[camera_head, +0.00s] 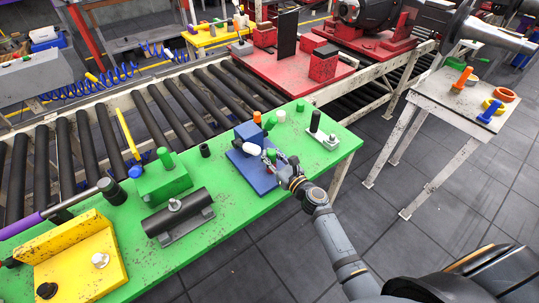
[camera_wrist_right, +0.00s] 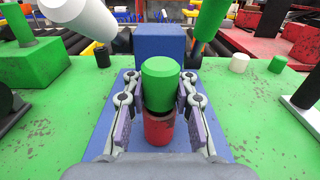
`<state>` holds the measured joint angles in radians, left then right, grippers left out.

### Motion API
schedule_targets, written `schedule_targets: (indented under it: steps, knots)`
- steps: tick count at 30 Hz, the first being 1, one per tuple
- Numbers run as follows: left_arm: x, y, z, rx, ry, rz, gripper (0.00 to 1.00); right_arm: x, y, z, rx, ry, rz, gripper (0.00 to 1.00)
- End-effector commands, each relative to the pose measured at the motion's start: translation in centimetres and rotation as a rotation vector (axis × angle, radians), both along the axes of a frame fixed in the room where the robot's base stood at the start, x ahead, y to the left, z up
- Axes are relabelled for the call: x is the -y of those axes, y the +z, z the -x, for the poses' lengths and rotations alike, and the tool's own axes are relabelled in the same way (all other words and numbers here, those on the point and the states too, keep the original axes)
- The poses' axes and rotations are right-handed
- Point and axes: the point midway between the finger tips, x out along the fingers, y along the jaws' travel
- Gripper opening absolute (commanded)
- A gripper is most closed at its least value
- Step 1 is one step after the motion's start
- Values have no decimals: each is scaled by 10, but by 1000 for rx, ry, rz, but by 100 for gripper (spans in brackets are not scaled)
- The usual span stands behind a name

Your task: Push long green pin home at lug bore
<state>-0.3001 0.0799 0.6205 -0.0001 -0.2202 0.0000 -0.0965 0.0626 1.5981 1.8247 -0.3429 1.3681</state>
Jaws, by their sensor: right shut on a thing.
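The green pin (camera_wrist_right: 160,82) stands between the fingers of my right gripper (camera_wrist_right: 160,108), which is shut on it. Its green top also shows in the camera_head view (camera_head: 271,156). A red cylindrical part (camera_wrist_right: 158,128) sits directly below the green top; I cannot tell whether it is a sleeve or part of the pin. Both lie over the plate of the blue fixture (camera_head: 250,174), in front of its upright block (camera_wrist_right: 158,42). The lug bore is not visible, so the pin's depth in it cannot be told. My left gripper is not in view.
A white cylinder (camera_head: 251,148) leans near the blue block. An orange-topped part (camera_head: 257,117) stands behind it. The green table (camera_head: 222,210) also holds a green block (camera_head: 163,182), a dark cylinder on a base (camera_head: 180,218) and a yellow bracket (camera_head: 75,262).

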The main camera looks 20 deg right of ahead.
Motion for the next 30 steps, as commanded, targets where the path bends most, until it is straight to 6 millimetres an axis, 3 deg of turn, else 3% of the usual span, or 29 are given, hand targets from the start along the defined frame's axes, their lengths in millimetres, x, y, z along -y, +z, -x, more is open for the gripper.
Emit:
schedule_targets:
  steps: [11, 12, 18, 30]
  knots:
    - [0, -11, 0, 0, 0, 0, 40, 0, -10, 0, 1, 0, 0, 0]
    - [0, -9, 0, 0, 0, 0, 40, 0, -9, 0, 1, 0, 0, 26]
    - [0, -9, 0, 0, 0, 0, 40, 0, -9, 0, 0, 0, 0, 53]
    - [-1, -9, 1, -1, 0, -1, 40, 3, -10, 9, -2, -1, 0, 54]
